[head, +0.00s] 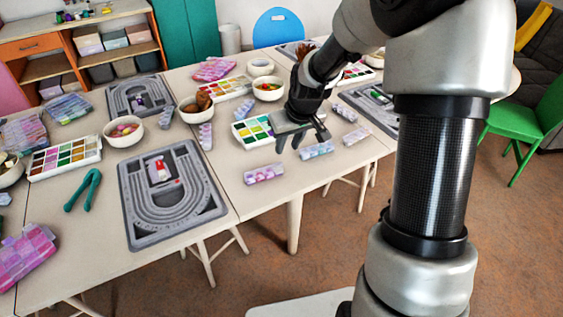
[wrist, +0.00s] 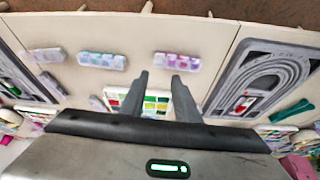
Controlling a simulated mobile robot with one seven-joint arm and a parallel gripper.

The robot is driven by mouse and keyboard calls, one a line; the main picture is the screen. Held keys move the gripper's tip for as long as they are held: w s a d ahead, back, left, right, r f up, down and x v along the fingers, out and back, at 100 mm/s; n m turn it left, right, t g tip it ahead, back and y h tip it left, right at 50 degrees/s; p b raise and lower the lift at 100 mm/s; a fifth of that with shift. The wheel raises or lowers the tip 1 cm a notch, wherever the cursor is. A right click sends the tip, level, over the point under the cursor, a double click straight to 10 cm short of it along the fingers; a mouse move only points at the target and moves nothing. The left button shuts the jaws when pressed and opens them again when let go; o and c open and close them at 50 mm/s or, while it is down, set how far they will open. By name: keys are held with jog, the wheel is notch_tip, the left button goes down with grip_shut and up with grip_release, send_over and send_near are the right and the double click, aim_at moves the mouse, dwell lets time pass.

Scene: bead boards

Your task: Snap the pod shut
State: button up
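Several small pods with pink, purple and clear compartments lie on the table. The one nearest the front (head: 264,174) lies just below my gripper in the head view and shows beyond the right fingertip in the wrist view (wrist: 178,61). A second pod (head: 316,150) lies to its right, and also shows in the wrist view (wrist: 101,60). A third (head: 356,136) is farther right. I cannot tell whether any lid is raised. My gripper (head: 290,147) is open and empty above the table, its fingers pointing down; both fingers show apart in the wrist view (wrist: 160,75).
A paint-like colour tray (head: 241,133) sits behind and under my gripper. A grey bead board (head: 135,205) lies to the left, and another (head: 366,112) to the right. Bowls (head: 269,96) and teal pliers (head: 84,190) are around. The table's front strip is mostly clear.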

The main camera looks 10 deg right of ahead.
aim_at(280, 165)
jog(key=b+x, duration=0.1)
jog(key=x, duration=1)
jog(key=shift+w+f+b, duration=0.1)
jog(key=shift+w+b, duration=0.05)
jog(key=shift+b, duration=0.15)
grip_shut()
